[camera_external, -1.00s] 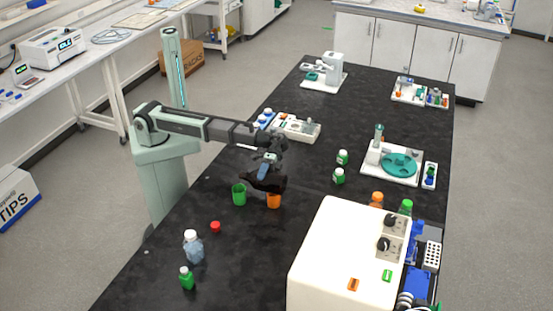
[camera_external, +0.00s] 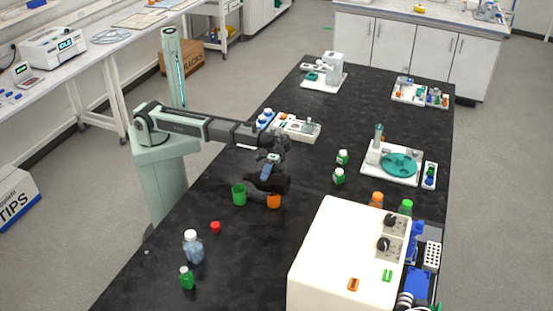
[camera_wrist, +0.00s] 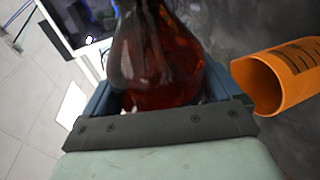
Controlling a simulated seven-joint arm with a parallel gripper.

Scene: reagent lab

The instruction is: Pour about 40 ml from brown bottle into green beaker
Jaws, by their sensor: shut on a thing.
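The brown bottle (camera_external: 270,184) is in my gripper (camera_external: 268,168) above the table, lying well over on its side in the external view. In the wrist view the bottle (camera_wrist: 155,62) shows dark red-brown liquid between the blue fingers of my gripper (camera_wrist: 155,95), which is shut on it. The green beaker (camera_external: 239,196) stands upright just left of and below the bottle in the external view; the wrist view does not show it. I cannot see any stream, and the level in the green beaker cannot be read.
An orange beaker (camera_external: 274,202) stands right below the bottle; it is close on the right in the wrist view (camera_wrist: 280,78). A red cap (camera_external: 216,227), a clear bottle (camera_external: 193,247) and a green bottle (camera_external: 186,279) are nearer the front. A large white machine (camera_external: 340,260) stands at front right.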

